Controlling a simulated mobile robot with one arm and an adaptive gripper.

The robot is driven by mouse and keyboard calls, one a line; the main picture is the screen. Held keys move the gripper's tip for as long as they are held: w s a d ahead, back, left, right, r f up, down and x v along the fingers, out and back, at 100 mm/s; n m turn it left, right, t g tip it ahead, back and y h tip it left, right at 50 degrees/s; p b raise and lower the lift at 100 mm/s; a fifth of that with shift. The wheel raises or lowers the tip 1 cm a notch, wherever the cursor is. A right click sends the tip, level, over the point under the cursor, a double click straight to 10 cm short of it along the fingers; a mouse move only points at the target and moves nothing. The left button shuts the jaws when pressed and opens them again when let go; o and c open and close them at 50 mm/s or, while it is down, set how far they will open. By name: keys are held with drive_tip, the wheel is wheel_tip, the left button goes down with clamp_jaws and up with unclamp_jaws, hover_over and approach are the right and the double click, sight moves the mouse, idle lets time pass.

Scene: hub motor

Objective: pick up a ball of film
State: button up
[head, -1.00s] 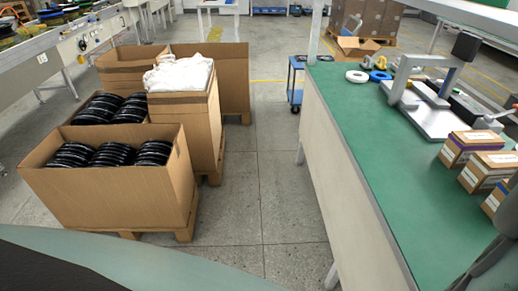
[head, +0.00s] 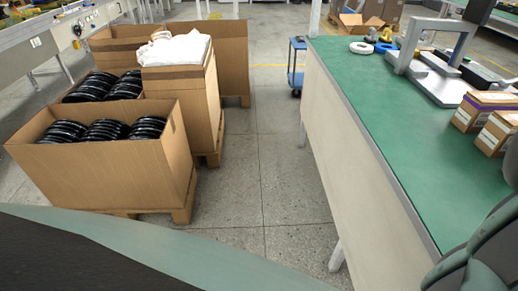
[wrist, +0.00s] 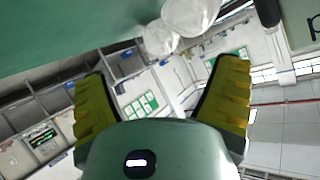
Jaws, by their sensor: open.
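White crumpled film (head: 175,48) lies heaped on top of a tall cardboard box (head: 182,100) left of the aisle in the head view. I cannot make out separate balls in it. My gripper (wrist: 160,75) shows in the wrist view with its two yellow ridged fingers spread wide. Nothing is between them. The gripper is apart from the film heap. Pale rounded shapes at the top of the wrist view are unclear.
A cardboard box with black rings (head: 98,160) stands in front on a pallet, with more boxes behind. A green-topped workbench (head: 385,130) on the right carries small boxes (head: 485,108), a metal stand and rings. The grey floor aisle (head: 270,170) between is clear. A blue cart (head: 297,70) stands beyond.

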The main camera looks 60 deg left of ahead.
drive_tip(key=shift+w+d+f, duration=0.15)
drive_tip(key=shift+d+f, duration=0.1)
drive_tip(key=shift+d, duration=0.2)
drive_tip(key=shift+w, duration=0.1)
drive_tip(key=shift+w+d+f, duration=0.1)
drive_tip(key=shift+w+d, duration=0.05)
drive_tip(key=shift+d, duration=0.1)
drive_tip(key=shift+x, duration=2.2)
drive_tip(key=shift+w, duration=0.1)
drive_tip(key=shift+a, duration=0.1)
drive_tip(key=shift+c, duration=0.3)
drive_tip(key=c, duration=0.9)
